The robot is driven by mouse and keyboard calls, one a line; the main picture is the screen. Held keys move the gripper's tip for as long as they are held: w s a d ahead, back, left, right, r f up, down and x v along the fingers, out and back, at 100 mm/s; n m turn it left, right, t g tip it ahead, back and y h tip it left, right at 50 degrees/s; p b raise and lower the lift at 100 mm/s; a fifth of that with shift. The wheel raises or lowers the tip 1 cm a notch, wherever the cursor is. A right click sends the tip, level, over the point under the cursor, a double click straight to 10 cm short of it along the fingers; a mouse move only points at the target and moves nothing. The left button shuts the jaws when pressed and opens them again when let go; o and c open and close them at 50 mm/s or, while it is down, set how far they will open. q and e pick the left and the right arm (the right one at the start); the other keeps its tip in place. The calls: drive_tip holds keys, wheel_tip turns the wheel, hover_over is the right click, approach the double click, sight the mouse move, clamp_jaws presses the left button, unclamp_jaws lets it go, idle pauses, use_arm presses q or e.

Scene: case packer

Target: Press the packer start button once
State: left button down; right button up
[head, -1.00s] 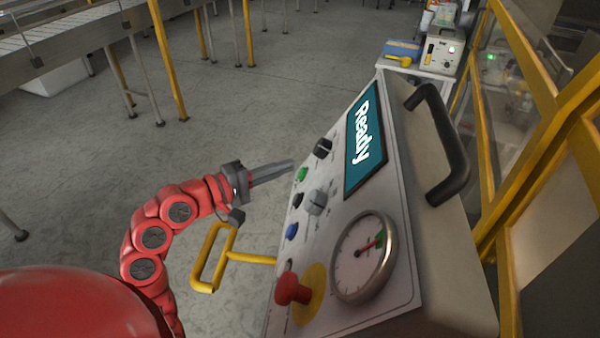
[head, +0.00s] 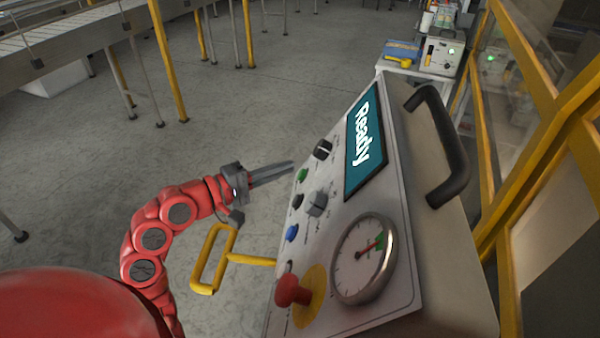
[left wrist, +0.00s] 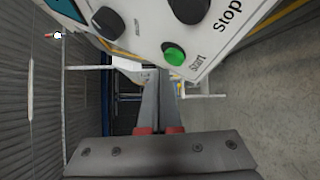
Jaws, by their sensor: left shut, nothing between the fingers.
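The green start button (head: 302,175) is on the sloped face of the control panel (head: 335,215). In the left wrist view the green button (left wrist: 174,55) has the label "Start" beside it and sits just beyond my fingertips. My left gripper (head: 291,165) is shut and empty, its fingers pointing at the panel close to the green button. In the left wrist view the shut fingers (left wrist: 160,88) point toward the button. I cannot tell whether they touch it. The display (head: 364,140) reads "Ready". My right gripper is not in view.
Near the green button are black knobs (head: 322,150), a grey selector (head: 316,203), a blue button (head: 291,233) and a red mushroom button (head: 291,290). A gauge (head: 362,258) is lower on the panel. A yellow handle (head: 213,258) stands left of it.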

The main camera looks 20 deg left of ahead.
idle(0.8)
use_arm(q)
drive_tip(key=shift+w+d+f+b, duration=0.1)
drive_tip(key=shift+d+f+b, duration=0.2)
drive_tip(key=shift+b, duration=0.6)
drive_tip(key=shift+r, duration=0.1)
